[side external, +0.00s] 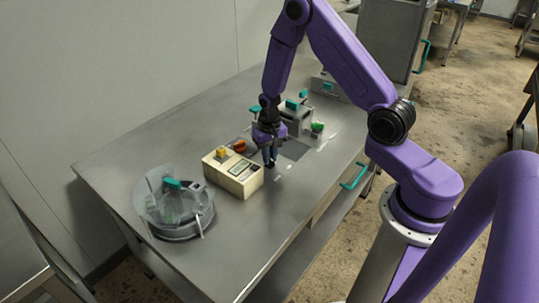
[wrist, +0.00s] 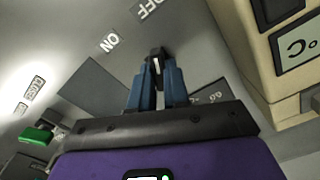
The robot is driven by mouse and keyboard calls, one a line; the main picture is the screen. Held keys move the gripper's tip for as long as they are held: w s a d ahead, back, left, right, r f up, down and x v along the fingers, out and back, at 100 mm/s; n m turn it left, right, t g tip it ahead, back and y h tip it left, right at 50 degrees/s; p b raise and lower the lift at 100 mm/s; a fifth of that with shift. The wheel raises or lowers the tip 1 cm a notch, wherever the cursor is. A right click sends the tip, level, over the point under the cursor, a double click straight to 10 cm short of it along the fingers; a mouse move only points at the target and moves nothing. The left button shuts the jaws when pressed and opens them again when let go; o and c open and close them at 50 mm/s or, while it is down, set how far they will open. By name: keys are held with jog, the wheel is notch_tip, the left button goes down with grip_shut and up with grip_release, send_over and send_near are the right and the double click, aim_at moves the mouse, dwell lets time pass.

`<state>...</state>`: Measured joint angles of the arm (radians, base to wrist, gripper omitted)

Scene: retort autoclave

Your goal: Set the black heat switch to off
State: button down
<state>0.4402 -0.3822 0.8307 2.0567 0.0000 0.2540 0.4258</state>
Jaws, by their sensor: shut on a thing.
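The black heat switch (wrist: 155,55) shows in the wrist view as a small black piece with a white line, at the tips of my blue fingers. My gripper (wrist: 156,72) is shut on it. An ON label (wrist: 109,42) lies on the grey surface to the left of the switch, and an OFF label (wrist: 144,9) lies farther up. I cannot tell which label the white line points to. In the side view my gripper (side external: 269,162) points down at the steel table (side external: 130,175), close beside a beige box, and its fingers mostly hide the switch.
The beige box (side external: 233,174) with a display stands left of my gripper. A round vessel (side external: 180,222) with a clear raised lid stands front left. A grey unit (side external: 295,120) with teal handles and a green knob (side external: 317,127) are behind. The table's front right is clear.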

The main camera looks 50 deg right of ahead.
dwell(0.5)
jog(key=c, duration=1.1)
grip_release()
notch_tip(320, 180, up, 18)
jog(key=shift+f, duration=0.25)
